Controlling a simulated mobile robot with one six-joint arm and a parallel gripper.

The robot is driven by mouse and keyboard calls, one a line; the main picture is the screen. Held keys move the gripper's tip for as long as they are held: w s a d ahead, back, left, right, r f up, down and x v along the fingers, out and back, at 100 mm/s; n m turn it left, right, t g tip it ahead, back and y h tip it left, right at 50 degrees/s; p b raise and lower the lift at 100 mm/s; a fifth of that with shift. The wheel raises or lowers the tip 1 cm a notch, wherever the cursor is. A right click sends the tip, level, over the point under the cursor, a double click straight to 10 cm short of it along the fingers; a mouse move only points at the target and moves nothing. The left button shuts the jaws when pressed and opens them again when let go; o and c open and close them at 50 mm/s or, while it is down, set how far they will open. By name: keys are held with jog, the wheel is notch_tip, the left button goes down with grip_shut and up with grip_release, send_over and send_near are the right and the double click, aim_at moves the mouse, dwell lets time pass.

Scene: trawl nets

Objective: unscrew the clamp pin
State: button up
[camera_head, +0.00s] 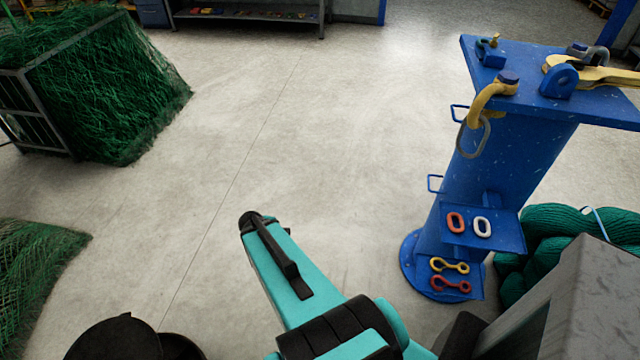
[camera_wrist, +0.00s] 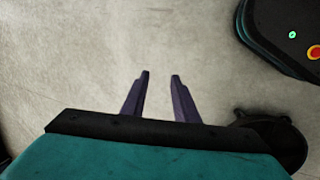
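A blue work stand (camera_head: 490,180) is at the right in the head view. My teal arm reaches into the head view at lower centre, left of the stand, well away from the clamp. No clamp shows in the wrist view.
The plate also bears a yellow hook (camera_head: 490,98) with a grey link (camera_head: 473,138), a blue lug (camera_head: 558,82) and a yellow fitting (camera_head: 590,72). Shelves below hold links (camera_head: 455,222). Green nets (camera_head: 95,80) lie left, green rope (camera_head: 550,235) right. The middle floor is clear.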

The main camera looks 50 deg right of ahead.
jog(key=s+a+f+m+g+y+b, duration=0.1)
jog(key=s+a+f, duration=0.3)
jog(key=a, duration=0.5)
jog(key=s+a+f+m+g+y+b, duration=0.1)
jog(key=s+a+f+m+g, duration=0.1)
jog(key=s+a, duration=0.6)
jog(key=s+a+f+m+g+y+b, duration=0.1)
jog(key=s+a+f+g, duration=0.2)
jog(key=a, duration=0.8)
jog(key=s+f, duration=0.2)
jog(key=s, duration=0.1)
jog(key=shift+a+f+y, duration=0.3)
jog(key=shift+f+y, duration=0.05)
jog(key=shift+y, duration=0.05)
jog(key=shift+o, duration=0.5)
